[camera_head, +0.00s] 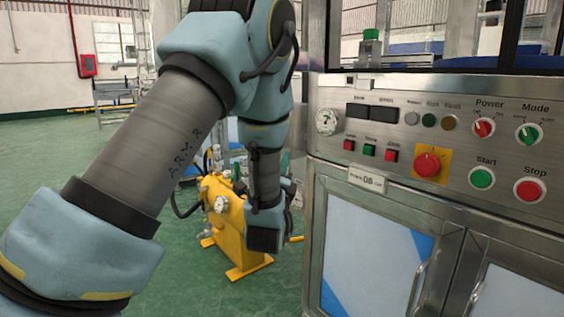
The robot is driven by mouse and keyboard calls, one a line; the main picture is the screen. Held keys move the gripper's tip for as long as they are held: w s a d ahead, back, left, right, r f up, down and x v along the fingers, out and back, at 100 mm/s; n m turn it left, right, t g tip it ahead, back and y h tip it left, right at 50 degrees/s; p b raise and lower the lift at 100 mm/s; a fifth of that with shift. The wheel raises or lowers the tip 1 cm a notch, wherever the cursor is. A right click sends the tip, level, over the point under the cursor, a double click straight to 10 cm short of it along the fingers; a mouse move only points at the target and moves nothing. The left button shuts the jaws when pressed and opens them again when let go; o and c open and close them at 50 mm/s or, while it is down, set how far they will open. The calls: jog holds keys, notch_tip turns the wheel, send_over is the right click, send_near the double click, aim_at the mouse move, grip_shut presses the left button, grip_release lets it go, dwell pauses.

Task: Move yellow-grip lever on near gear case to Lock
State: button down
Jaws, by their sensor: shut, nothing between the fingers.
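My arm comes in from the lower left, rises, and bends down at the middle of the view. Its dark end, with my gripper (265,239), hangs in front of the right side of a yellow machine (229,222). The gripper is shut and empty; its fingertips are hard to make out. The yellow machine stands on the green floor and carries gauges, valves and a black hose. I cannot tell whether it is the near gear case. I cannot make out a yellow-grip lever or a Lock mark; my arm covers part of the machine.
A steel control cabinet (380,185) with buttons, knobs and door handles fills the right side, close to my arm. A red emergency knob (427,165) sticks out of its panel. Green floor (40,150) is open at the left. A metal rack (113,92) stands farther back.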

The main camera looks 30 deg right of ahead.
jog(key=w+d+r, duration=0.3)
jog(key=w+r, duration=0.1)
jog(key=w, duration=0.4)
jog(key=shift+w+d+r+b, duration=0.15)
jog(key=shift+w+r+b, duration=0.1)
jog(key=shift+b, duration=0.1)
jog(key=shift+w+r+n+y+p, duration=0.2)
jog(key=shift+n+y+p, duration=0.1)
jog(key=shift+n+p, duration=0.15)
jog(key=shift+r+p, duration=0.15)
jog(key=shift+p, duration=0.15)
jog(key=w+a+r+n+g+y+p, duration=0.1)
jog(key=w+r+n+g+y+p, duration=0.2)
jog(key=w+n+p, duration=0.4)
jog(key=shift+w+a+g+y+p, duration=0.5)
jog(key=shift+g+p, duration=0.9)
jog(key=shift+p, duration=1.3)
